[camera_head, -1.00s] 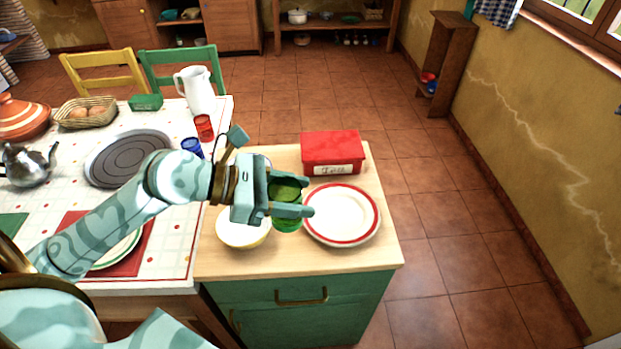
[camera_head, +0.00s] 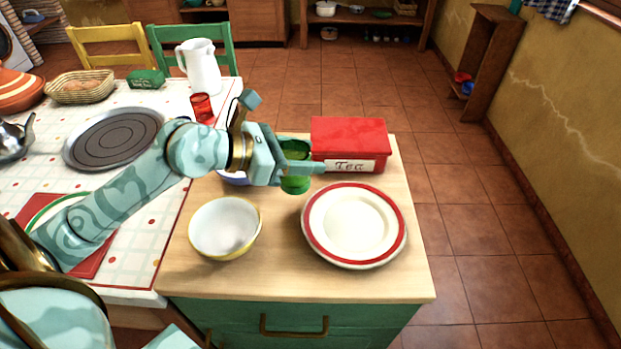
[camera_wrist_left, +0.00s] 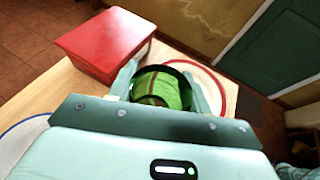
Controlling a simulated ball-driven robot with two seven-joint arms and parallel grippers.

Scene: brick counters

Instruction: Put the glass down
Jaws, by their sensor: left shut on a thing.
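A green glass (camera_head: 296,184) is held between the fingers of my left gripper (camera_head: 304,167). The gripper is shut on it, in front of the red tea box and behind the red-rimmed plate in the head view. In the left wrist view the green glass (camera_wrist_left: 163,88) sits between the two fingers, its opening towards the camera. The wooden counter top (camera_head: 280,260) lies below. I cannot tell whether the glass touches the counter. My right gripper is not in view.
A red tea box (camera_head: 349,138), a red-rimmed plate (camera_head: 354,226) and a yellow-rimmed white bowl (camera_head: 225,228) stand on the counter. Another bowl is mostly hidden behind my left gripper. Bare wood shows between the white bowl and plate. A red glass (camera_head: 201,107) stands on the table.

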